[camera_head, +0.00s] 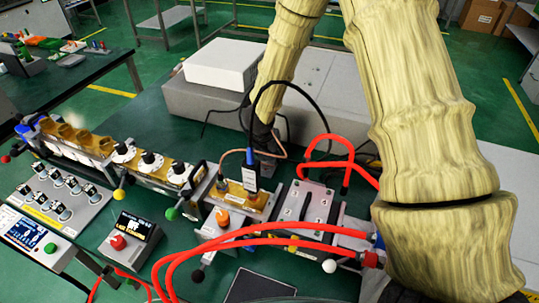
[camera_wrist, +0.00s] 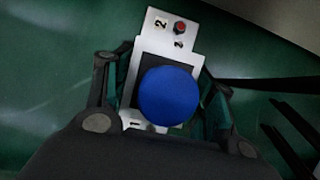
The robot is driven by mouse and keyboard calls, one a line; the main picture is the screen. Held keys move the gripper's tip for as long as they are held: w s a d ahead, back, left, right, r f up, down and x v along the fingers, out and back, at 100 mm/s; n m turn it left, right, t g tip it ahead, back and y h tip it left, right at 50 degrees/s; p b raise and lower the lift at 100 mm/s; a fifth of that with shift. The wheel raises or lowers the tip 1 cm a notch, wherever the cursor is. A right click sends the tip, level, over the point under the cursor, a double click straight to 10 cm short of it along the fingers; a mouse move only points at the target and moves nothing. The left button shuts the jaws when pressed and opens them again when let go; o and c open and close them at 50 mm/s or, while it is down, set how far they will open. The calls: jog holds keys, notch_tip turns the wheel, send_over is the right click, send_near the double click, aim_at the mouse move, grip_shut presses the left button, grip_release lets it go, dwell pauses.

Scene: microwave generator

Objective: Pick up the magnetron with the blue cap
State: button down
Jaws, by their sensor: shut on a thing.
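The magnetron with the blue cap (camera_wrist: 168,96) is in the middle of the wrist view, seen from above. Its round blue cap sits over a dark square body and a pale metal plate (camera_wrist: 160,40) marked with a 2 and bearing a small red-topped knob. My gripper (camera_wrist: 163,92) has one black finger on each side of the magnetron and is shut on it. The fingertips and the magnetron's underside are hidden. In the head view the end of my arm comes down behind the waveguide row, and I cannot make out the magnetron there.
A waveguide row (camera_head: 150,163) with white dials runs along the green table. Red hoses (camera_head: 240,238) loop over its right end, and a black cable (camera_head: 318,108) arches near my arm. A white box (camera_head: 222,63) stands behind. Control boxes (camera_head: 130,237) stand in front.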

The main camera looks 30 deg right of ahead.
jog(key=shift+w+r, duration=0.1)
jog(key=shift+r, duration=0.1)
notch_tip(320, 180, up, 28)
jog(key=shift+b, duration=0.35)
dwell(0.4)
